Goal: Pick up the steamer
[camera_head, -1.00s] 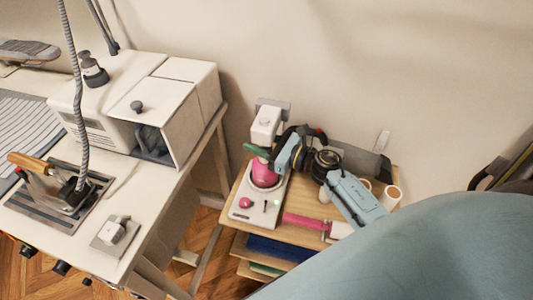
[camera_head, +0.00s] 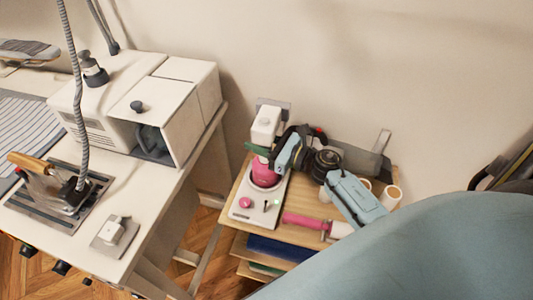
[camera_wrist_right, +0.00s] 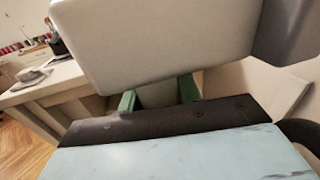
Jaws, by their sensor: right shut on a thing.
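The steamer (camera_head: 265,122) has a white head and a pink lower body (camera_head: 264,174). It stands upright at its white base (camera_head: 256,212) on a small wooden table. My right gripper (camera_head: 263,150) reaches in from the right and is shut on the steamer just below the white head. In the right wrist view, the pale steamer head (camera_wrist_right: 160,40) fills the top, and the green fingers of my right gripper (camera_wrist_right: 158,96) sit on both sides of a pale part under it. I cannot tell whether the steamer is clear of its base. My left gripper is not in view.
The wooden table (camera_head: 243,190) also holds a pink roll (camera_head: 303,220) and pale spools (camera_head: 391,197). Its lower shelf holds folded cloth (camera_head: 280,249). At left, a white table (camera_head: 140,212) carries an iron (camera_head: 52,188) and a white boxy machine (camera_head: 185,100). The wall is close behind.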

